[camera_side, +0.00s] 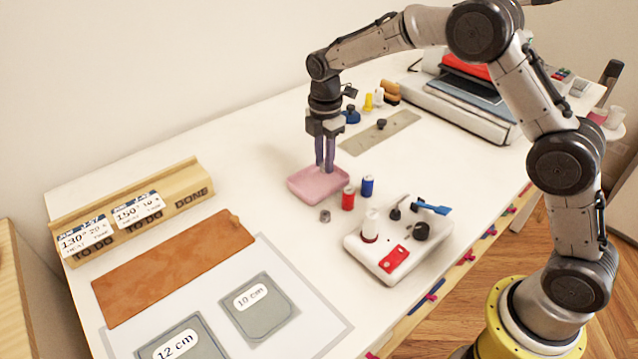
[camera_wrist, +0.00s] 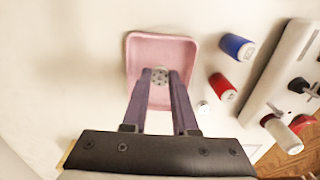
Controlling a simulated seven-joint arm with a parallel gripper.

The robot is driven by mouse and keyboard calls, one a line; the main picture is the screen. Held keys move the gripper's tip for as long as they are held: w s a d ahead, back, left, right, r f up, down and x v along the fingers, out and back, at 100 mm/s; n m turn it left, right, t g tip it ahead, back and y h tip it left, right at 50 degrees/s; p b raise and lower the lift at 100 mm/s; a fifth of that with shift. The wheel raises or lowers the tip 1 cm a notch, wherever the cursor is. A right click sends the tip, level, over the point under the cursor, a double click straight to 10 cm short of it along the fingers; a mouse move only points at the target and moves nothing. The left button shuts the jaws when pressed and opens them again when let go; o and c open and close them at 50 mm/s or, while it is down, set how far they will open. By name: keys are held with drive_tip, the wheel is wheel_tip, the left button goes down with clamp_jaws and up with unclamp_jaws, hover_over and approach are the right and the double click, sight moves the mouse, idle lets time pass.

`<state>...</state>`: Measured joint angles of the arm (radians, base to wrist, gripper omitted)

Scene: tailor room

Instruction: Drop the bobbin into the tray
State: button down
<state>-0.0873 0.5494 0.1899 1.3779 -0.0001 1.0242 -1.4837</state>
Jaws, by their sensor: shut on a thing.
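The pink tray (camera_side: 303,188) sits on the white table, and it also shows in the wrist view (camera_wrist: 160,48). My gripper (camera_side: 325,168) points straight down over the tray. In the wrist view my gripper (camera_wrist: 160,77) is shut on the bobbin (camera_wrist: 160,76), a small grey disc with holes, held between the fingertips and seen against the tray. The held bobbin cannot be made out in the side view. A second small metal bobbin (camera_side: 324,215) rests on the table in front of the tray; it shows in the wrist view too (camera_wrist: 203,107).
A red spool (camera_side: 348,198) and a blue spool (camera_side: 367,186) stand right of the tray. A white sewing device (camera_side: 385,262) with knobs lies nearer the front edge. A metal plate (camera_side: 385,131) lies behind.

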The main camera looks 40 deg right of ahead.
sight(325, 180)
drive_tip(key=shift+f, duration=0.45)
drive_tip(key=c, duration=0.6)
unclamp_jaws()
wheel_tip(325, 180, up, 14)
